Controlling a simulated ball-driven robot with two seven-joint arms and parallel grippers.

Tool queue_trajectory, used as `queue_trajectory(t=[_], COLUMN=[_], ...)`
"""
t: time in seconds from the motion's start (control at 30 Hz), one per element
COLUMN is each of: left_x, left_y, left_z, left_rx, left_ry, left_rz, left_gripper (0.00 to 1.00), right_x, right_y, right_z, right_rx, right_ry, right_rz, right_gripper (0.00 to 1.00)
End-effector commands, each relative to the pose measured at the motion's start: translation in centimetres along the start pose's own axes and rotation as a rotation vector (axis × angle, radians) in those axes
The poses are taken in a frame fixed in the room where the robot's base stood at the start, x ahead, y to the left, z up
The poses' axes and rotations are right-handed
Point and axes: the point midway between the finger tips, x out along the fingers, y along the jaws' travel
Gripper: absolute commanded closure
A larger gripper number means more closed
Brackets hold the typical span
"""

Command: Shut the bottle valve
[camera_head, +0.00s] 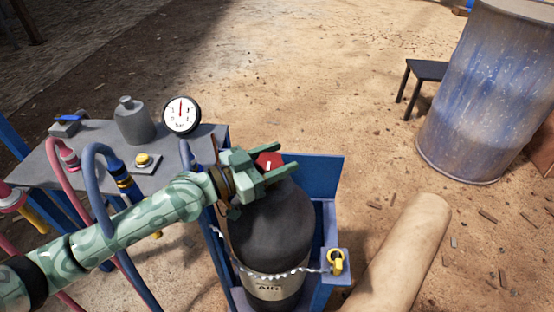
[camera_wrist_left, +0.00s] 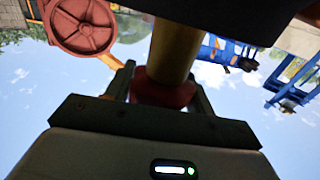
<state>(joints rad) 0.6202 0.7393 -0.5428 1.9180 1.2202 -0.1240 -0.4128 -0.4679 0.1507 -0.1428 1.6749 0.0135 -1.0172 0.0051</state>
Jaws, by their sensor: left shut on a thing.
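The dark gas bottle (camera_head: 270,228) stands upright in a blue stand, with a pale band lettered "AIR" low on it. My left gripper (camera_head: 277,166) is over the bottle's top, its two fingers on either side of the red valve knob (camera_head: 267,160), which has a white mark. In the left wrist view, the fingers are shut on the red knob (camera_wrist_left: 163,90), below a brass-coloured valve stem (camera_wrist_left: 174,50). The gripper hides most of the valve. My right gripper is not in view.
A chain crosses the bottle's front to a yellow-and-grey fitting (camera_head: 336,262). A grey bench (camera_head: 95,155) at left carries a pressure gauge (camera_head: 181,115), a yellow button (camera_head: 143,160) and hoses. A tan cylinder (camera_head: 410,250) lies at right.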

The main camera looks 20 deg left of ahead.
Motion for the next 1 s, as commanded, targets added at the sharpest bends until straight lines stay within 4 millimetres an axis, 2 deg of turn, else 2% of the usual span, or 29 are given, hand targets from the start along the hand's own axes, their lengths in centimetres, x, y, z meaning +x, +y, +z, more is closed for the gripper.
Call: queue_trajectory(t=[0.17,0.2,0.27,0.77,0.87,1.0], left_x=[0.0,0.0,0.0,-0.5,-1.8,-5.2], left_y=[-0.1,-0.1,-0.1,-0.1,-0.1,0.0], left_z=[-0.3,-0.3,-0.3,0.1,0.2,0.4], left_rx=[0.001,0.001,0.001,0.0,0.001,0.002], left_ry=[0.005,0.005,0.005,-0.001,-0.005,-0.009], left_rz=[-0.003,-0.003,-0.003,-0.002,-0.002,0.0], left_gripper=[0.69,0.41,0.25,0.25,0.25,0.25], right_x=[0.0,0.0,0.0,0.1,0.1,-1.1], right_y=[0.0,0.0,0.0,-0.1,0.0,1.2], right_z=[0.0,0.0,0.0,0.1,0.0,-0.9], right_rx=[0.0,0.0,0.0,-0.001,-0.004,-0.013], right_ry=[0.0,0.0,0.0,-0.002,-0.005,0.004], right_rz=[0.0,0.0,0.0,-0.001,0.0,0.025], right_gripper=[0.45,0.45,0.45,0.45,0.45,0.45])
